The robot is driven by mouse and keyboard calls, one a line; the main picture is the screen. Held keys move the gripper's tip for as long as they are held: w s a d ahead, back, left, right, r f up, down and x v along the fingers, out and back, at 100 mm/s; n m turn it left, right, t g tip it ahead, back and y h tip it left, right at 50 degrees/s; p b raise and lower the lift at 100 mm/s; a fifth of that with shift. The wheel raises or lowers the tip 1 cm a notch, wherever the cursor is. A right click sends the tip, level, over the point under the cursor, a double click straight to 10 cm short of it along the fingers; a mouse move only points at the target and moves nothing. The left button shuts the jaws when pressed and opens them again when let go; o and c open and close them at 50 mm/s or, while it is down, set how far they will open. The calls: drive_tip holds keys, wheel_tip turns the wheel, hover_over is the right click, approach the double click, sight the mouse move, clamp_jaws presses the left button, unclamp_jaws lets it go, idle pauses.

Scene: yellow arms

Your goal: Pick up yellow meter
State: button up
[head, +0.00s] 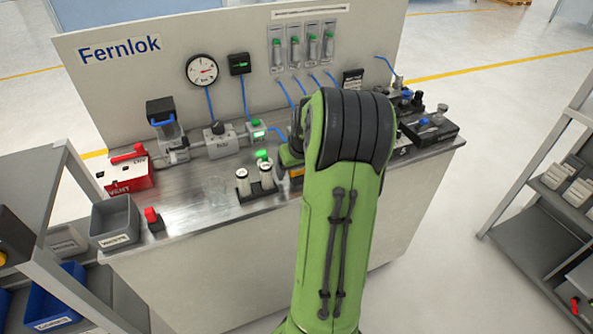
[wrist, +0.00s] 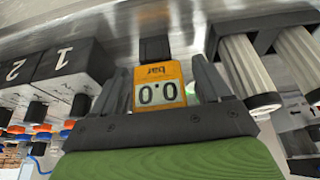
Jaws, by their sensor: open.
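The yellow meter (wrist: 158,72) has a small display reading 0.0 and the word "bar"; it appears upside down in the wrist view. My gripper (wrist: 161,84) is open, with one dark finger on each side of the meter. I cannot tell whether either finger touches it. A dark block shows at the meter's far end. In the head view a small yellow patch (head: 297,172) shows beside my green arm, probably the meter. My arm hides most of that spot and the fingers.
Two white-topped cylinders (head: 254,180) stand close left of the arm and show as ribbed cylinders (wrist: 250,68) in the wrist view. Numbered black blocks (wrist: 68,62) flank the other side. A grey bin (head: 115,222) and red box (head: 127,174) sit on the bench's left.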

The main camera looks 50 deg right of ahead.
drive_tip(key=shift+r, duration=0.15)
drive_tip(key=shift+c, duration=0.6)
drive_tip(key=c, duration=0.9)
